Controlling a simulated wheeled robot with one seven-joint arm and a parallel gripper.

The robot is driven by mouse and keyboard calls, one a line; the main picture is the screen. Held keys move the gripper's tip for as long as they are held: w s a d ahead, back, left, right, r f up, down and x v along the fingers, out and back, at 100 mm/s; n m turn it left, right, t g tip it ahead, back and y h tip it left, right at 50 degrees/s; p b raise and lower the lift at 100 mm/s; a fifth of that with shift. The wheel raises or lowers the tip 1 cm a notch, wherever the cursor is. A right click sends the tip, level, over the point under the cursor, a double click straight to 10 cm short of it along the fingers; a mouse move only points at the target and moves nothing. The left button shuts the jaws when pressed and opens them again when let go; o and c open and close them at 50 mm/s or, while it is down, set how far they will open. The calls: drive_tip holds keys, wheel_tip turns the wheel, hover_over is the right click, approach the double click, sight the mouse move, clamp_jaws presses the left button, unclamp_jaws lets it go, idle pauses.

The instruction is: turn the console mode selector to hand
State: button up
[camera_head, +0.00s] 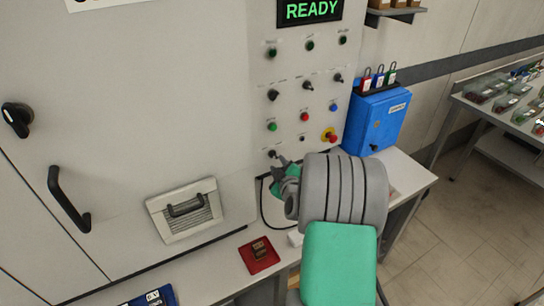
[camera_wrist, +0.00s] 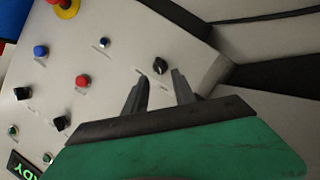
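The grey console panel (camera_head: 290,60) carries several knobs and buttons; their labels are too small to read. A black rotary knob (camera_wrist: 160,66) with a pale mark is just ahead of my gripper in the wrist view, and in the head view this knob (camera_head: 272,154) sits at the panel's lower left. I cannot read whether it is the mode selector. My gripper (camera_wrist: 160,79) is open, its two fingers apart on either side of the knob's line, and I see no contact. In the head view my gripper (camera_head: 281,162) is close to the panel, partly hidden by my arm.
A red emergency stop (camera_head: 330,135) and a red button (camera_head: 304,117) are on the panel nearby. A blue box (camera_head: 375,120) with padlocks above stands right. A red tray (camera_head: 259,255) lies on the bench below. The display (camera_head: 312,11) reads READY.

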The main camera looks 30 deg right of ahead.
sight(274, 157)
drive_tip(key=x, duration=0.5)
drive_tip(key=shift+w+d+f, duration=0.1)
drive_tip(key=shift+w+d, duration=0.1)
drive_tip(key=shift+w, duration=0.1)
drive_tip(key=shift+c, duration=0.5)
drive_tip(key=shift+s, duration=0.1)
clamp_jaws()
